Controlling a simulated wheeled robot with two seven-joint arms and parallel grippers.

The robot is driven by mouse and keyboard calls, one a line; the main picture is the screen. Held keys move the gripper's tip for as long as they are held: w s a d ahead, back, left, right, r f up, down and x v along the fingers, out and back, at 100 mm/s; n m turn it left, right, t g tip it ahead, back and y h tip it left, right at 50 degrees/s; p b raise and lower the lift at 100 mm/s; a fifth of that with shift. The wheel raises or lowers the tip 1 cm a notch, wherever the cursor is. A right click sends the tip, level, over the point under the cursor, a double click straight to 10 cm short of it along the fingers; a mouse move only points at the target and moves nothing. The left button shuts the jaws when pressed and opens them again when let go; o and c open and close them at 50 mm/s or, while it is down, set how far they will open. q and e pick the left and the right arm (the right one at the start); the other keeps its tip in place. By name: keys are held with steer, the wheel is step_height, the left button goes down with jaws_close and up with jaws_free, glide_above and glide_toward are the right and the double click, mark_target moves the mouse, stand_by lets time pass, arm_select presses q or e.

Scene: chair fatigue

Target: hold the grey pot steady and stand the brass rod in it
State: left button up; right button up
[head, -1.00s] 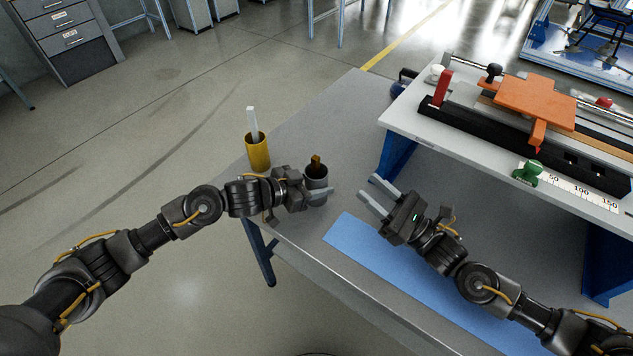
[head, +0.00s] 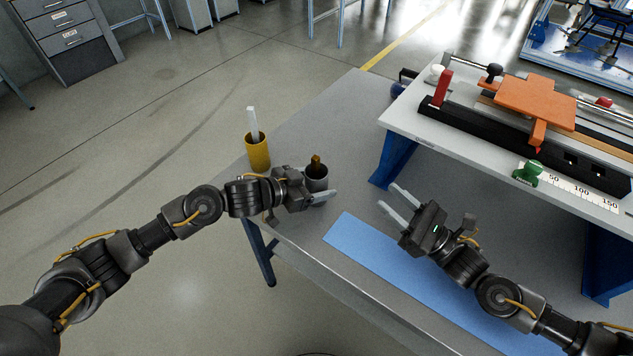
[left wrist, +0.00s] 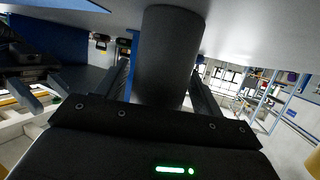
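The grey pot (head: 316,184) stands on the grey table, and the brass rod (head: 316,162) is in it, its top showing above the rim. My left gripper (head: 318,196) is around the pot, a finger on its near side; the far finger is hidden in the head view. In the left wrist view the pot (left wrist: 168,55) fills the space between the fingers. My right gripper (head: 393,202) is open and empty, to the right of the pot above the table.
A yellow pot (head: 257,154) with a pale bar (head: 252,122) in it stands at the table's left edge. A blue mat (head: 400,272) lies near the front edge. A raised bench (head: 440,137) with an orange slide rig (head: 535,103) stands at right.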

arm_select(q)
steer(key=shift+o, duration=0.3)
steer(key=shift+a, duration=0.1)
steer(key=v, duration=1.1)
steer(key=shift+s+a, duration=0.2)
steer(key=shift+a, duration=0.15)
steer(key=shift+r, duration=0.15)
